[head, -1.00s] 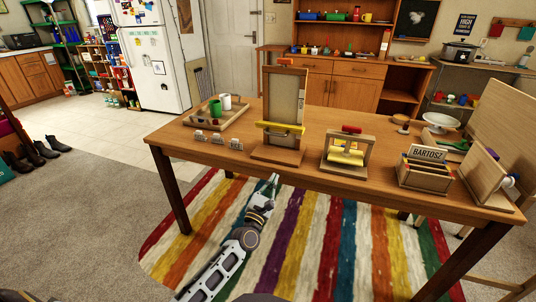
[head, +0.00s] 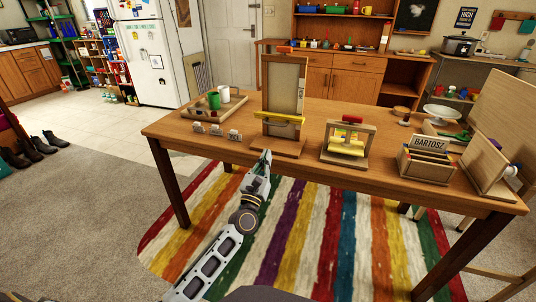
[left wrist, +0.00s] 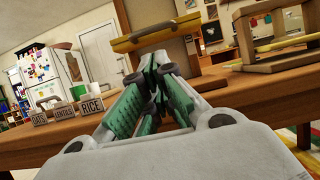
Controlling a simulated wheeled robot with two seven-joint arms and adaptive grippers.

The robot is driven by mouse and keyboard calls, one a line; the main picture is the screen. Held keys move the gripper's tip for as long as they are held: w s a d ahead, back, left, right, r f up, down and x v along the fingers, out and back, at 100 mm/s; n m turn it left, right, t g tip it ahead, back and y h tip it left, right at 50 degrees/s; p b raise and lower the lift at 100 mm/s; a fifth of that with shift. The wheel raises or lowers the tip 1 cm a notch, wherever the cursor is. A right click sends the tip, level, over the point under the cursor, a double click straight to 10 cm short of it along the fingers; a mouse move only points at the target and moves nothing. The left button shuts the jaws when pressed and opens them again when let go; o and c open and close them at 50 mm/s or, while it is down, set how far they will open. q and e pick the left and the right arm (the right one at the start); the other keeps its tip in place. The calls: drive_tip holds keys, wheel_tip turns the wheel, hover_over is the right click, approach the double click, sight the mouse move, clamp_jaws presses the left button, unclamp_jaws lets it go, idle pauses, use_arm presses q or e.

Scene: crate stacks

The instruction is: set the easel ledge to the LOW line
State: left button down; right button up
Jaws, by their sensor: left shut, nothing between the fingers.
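The easel (head: 284,88) stands upright on a wooden base (head: 278,147) at the table's near edge. Its yellow ledge (head: 279,118) runs across the lower part of the board; it also shows large in the left wrist view (left wrist: 155,31). A red piece (head: 285,50) sits at the top of the easel. I cannot make out the LOW line. My left gripper (head: 264,158) is shut and empty, by the table's front edge just below the easel base. In the left wrist view its green-padded fingers (left wrist: 155,85) are together, below the ledge and apart from it.
Three small labelled cards (head: 215,131) and a tray (head: 190,111) with a green cup (head: 214,101) stand left of the easel. A wooden frame with a yellow roller (head: 346,145) stands right. Beyond it is the BARTOSZ box (head: 425,172).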

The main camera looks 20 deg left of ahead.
sight(279, 121)
use_arm(q)
drive_tip(key=shift+x, duration=3.6)
drive_tip(key=shift+b+x, duration=0.3)
drive_tip(key=shift+x, duration=0.8)
use_arm(e)
drive_tip(key=shift+a+f, duration=0.2)
drive_tip(key=shift+f, duration=0.5)
use_arm(q)
drive_tip(key=shift+r, duration=0.1)
use_arm(e)
drive_tip(key=shift+r, duration=0.1)
use_arm(q)
drive_tip(key=shift+r+p, duration=0.35)
drive_tip(key=shift+r, duration=0.3)
drive_tip(key=shift+s, duration=0.1)
use_arm(e)
drive_tip(key=shift+w+d+r, duration=0.1)
drive_tip(key=shift+w+r, duration=0.05)
drive_tip(key=shift+r, duration=0.3)
drive_tip(key=shift+w+d+r, duration=0.1)
drive_tip(key=shift+r, duration=0.3)
drive_tip(key=shift+f, duration=0.1)
